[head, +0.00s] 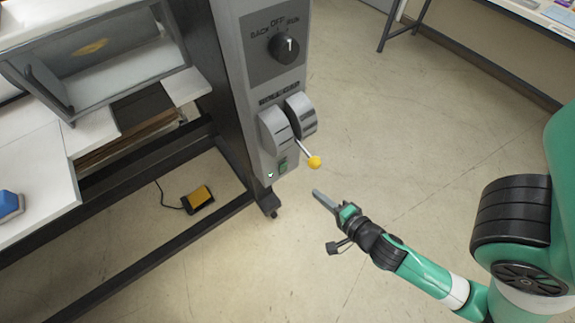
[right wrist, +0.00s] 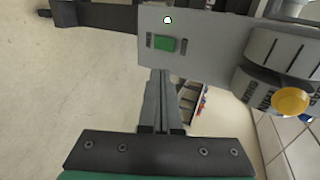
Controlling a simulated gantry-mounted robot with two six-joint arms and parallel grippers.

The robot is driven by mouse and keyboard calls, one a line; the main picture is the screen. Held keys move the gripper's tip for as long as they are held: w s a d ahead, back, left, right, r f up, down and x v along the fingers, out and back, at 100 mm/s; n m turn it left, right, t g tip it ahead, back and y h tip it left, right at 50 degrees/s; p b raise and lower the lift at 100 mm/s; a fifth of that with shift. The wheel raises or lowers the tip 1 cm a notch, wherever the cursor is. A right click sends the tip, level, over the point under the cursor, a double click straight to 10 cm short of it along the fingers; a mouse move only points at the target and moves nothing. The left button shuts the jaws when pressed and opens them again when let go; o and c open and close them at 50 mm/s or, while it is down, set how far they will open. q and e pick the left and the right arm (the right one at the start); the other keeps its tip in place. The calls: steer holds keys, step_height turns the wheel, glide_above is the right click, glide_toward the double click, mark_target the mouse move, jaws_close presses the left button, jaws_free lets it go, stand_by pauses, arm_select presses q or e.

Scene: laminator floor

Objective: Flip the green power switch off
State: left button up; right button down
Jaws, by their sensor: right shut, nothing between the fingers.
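The green power switch (head: 283,165) sits low on the grey control panel of the laminator, beside a small lit lamp (head: 270,175). In the right wrist view the green switch (right wrist: 164,44) is a small rocker between two dark labels, and the lamp (right wrist: 168,20) glows pale. My right gripper (head: 316,193) is shut and empty, below and to the right of the switch in the head view. In the right wrist view its fingers (right wrist: 160,74) point toward the panel just below the switch; I cannot tell whether they touch it. My left gripper is not in view.
A black rotary knob (head: 284,47) is higher on the panel. A yellow foot pedal (head: 198,198) lies on the floor. The floor around my right arm is clear.

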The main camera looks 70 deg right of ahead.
glide_toward(285, 166)
step_height(285, 166, down, 3)
steer(key=w+d, duration=0.1)
steer(key=w+b, duration=0.1)
steer(key=w+d, duration=0.1)
steer(key=w, duration=0.1)
steer(key=shift+d+f, duration=0.2)
steer(key=shift+d, duration=0.15)
steer(key=shift+w+d+r, duration=0.1)
steer(key=shift+w+d, duration=0.15)
steer(key=shift+w, duration=0.2)
